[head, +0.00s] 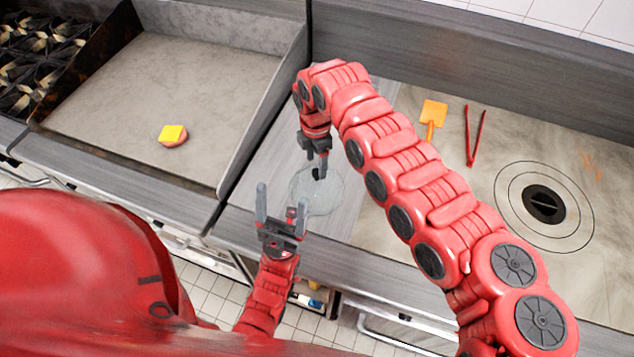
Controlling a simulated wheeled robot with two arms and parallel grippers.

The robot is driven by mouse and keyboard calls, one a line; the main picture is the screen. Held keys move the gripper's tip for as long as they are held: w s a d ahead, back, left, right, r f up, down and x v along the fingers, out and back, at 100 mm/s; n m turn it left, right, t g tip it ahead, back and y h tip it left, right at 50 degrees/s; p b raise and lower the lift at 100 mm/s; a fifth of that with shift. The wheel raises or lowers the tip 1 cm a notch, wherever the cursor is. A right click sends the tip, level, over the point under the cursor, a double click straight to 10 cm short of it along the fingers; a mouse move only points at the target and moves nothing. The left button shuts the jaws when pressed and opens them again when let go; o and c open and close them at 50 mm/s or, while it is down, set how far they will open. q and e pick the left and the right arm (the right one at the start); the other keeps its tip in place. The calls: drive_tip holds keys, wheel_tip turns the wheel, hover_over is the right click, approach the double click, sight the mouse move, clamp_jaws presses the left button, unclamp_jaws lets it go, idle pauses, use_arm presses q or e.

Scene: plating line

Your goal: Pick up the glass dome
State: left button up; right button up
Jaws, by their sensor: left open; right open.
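The glass dome (325,199) is a clear, faint round shape with a small dark knob on top. It stands on the grey counter between the griddle and the stone worktop. My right gripper (318,174) points down right at the dome's knob, its fingers open around or beside it; I cannot tell which. My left gripper (282,203) is open and empty, its fingers pointing up the picture at the dome's left side. I cannot tell whether it touches the glass.
A griddle (110,95) with raised walls holds a patty with yellow cheese (173,134). A burner grate (45,45) is at far left.

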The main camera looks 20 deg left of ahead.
sight(317, 171)
drive_tip(key=f+b, duration=0.1)
drive_tip(key=f, duration=0.4)
drive_tip(key=shift+w+f, duration=0.15)
drive_tip(key=shift+w, duration=0.05)
clamp_jaws()
idle(1.1)
